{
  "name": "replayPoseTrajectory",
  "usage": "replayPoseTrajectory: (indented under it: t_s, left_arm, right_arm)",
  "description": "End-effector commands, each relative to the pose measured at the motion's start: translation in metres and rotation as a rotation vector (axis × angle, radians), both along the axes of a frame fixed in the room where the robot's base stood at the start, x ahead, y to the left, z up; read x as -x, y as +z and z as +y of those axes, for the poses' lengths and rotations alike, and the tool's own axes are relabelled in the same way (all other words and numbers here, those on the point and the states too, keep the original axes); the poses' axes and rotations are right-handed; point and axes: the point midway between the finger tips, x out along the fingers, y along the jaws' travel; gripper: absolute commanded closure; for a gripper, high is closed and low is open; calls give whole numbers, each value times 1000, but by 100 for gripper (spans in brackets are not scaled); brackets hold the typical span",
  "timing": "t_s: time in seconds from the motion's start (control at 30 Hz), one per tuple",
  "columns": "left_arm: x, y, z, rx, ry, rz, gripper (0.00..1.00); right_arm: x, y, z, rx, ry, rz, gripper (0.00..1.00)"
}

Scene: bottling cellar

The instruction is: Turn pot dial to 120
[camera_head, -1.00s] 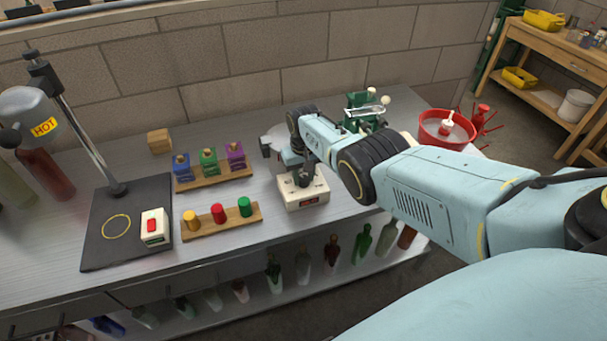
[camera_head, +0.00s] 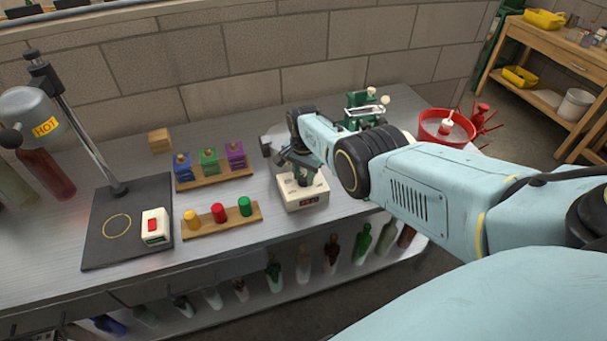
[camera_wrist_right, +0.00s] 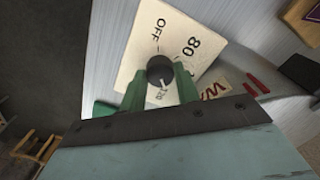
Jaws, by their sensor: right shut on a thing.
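The pot's control box (camera_head: 304,199) is a cream block with a small dark display on its front, on the bench below my right arm. In the right wrist view its top face (camera_wrist_right: 188,25) shows the marks OFF, 80 and 120. The black round dial (camera_wrist_right: 159,69) sits on this face. My right gripper (camera_wrist_right: 160,76) has its green fingers shut on the dial, one on each side. The 120 mark lies between the fingers. The dial's pointer cannot be made out. In the head view the gripper (camera_head: 303,178) hides most of the dial. My left gripper is not in view.
Left of the box stand a rack of coloured pegs (camera_head: 218,223) and a rack of coloured blocks (camera_head: 214,178). A black stand base (camera_head: 103,240) with a switch box (camera_head: 155,227) is farther left. A red bowl (camera_head: 447,128) stands at the back right.

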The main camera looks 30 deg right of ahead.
Motion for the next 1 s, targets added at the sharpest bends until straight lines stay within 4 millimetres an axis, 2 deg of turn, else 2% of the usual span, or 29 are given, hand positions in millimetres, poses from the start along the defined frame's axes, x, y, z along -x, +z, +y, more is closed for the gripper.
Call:
replayPoseTrajectory:
  t_s: [0.4, 1.0]
  left_arm:
    - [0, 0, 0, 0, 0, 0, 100]
    - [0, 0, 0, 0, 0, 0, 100]
  right_arm:
    - [0, 0, 0, 0, -235, 0, 92]
    - [0, 0, 0, 1, -285, 0, 92]
